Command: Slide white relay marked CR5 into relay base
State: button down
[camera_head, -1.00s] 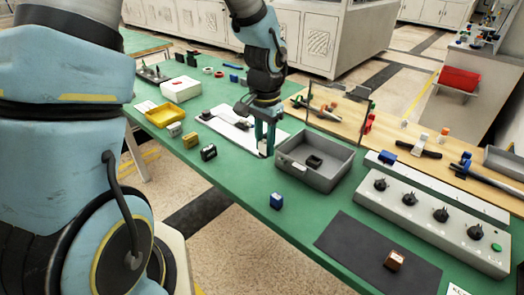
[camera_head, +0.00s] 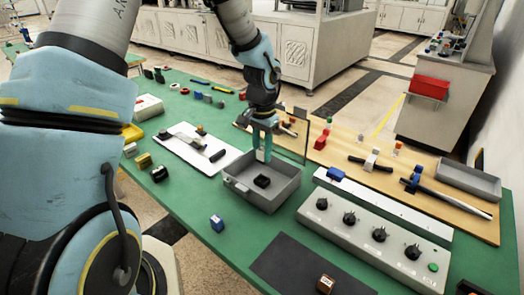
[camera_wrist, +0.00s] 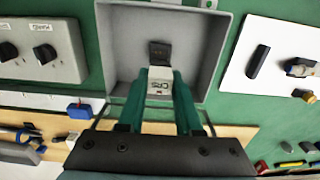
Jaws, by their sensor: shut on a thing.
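My gripper (camera_head: 262,147) is shut on the white relay (camera_wrist: 159,85), whose CR5 marking shows in the wrist view. In the head view the relay (camera_head: 261,156) hangs between the fingertips, over the back part of a grey tray (camera_head: 283,197). A black relay base (camera_head: 262,181) sits on the tray floor. In the wrist view the base (camera_wrist: 160,50) shows just beyond the relay's end and is partly hidden by it. The relay looks apart from the base in the head view, with its height above the floor unclear.
The grey tray's walls (camera_wrist: 216,50) surround the base. A white board (camera_head: 178,150) with dark parts lies left of the tray. A control box with knobs (camera_head: 375,240) stands to the right. A blue block (camera_head: 217,223) is in front, and a wooden board (camera_head: 340,150) lies behind.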

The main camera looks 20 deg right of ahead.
jog(key=shift+f+b, duration=2.1)
jog(key=shift+f, duration=0.85)
jog(key=shift+f+b, duration=0.5)
jog(key=shift+f, duration=0.5)
jog(key=c, duration=0.5)
grip_release()
notch_tip(320, 180, up, 11)
jog(key=shift+f+b, duration=0.15)
jog(key=shift+b, duration=0.75)
